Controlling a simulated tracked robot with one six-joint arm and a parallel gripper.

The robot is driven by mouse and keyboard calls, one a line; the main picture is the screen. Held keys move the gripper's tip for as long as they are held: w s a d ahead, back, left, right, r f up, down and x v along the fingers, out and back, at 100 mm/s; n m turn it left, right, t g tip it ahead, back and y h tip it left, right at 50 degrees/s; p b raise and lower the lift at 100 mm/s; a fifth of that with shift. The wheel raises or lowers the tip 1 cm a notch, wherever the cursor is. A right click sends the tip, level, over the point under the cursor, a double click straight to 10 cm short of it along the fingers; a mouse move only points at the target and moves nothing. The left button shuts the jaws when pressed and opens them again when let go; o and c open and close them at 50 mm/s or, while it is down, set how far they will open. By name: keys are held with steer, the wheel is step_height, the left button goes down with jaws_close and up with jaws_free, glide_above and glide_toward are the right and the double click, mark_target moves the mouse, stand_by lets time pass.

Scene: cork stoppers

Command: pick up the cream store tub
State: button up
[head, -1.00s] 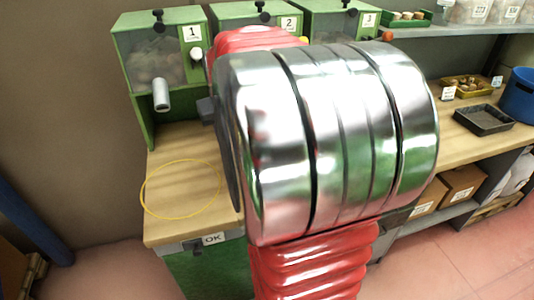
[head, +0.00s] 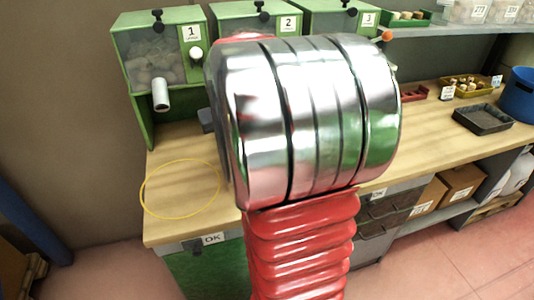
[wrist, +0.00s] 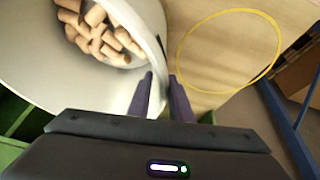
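The cream store tub (wrist: 28,65) fills the upper left of the wrist view, with several brown corks (wrist: 100,32) inside it. In the wrist view, my gripper's two dark fingers (wrist: 161,90) are a small gap apart at the tub's right side. A part of the tub's pale wall shows at that gap; whether the fingers press on it is not clear. In the head view, my silver and red arm hides the tub and my gripper.
A yellow ring outline (head: 181,188) lies on the bare left end of the wooden bench (head: 160,226); it also shows in the wrist view (wrist: 228,50). Green dispenser 1 (head: 160,62) stands behind it, with others alongside. A black tray (head: 483,118) and blue bucket (head: 519,96) are at right.

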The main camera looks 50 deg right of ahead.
jaws_close()
stand_by(1.1)
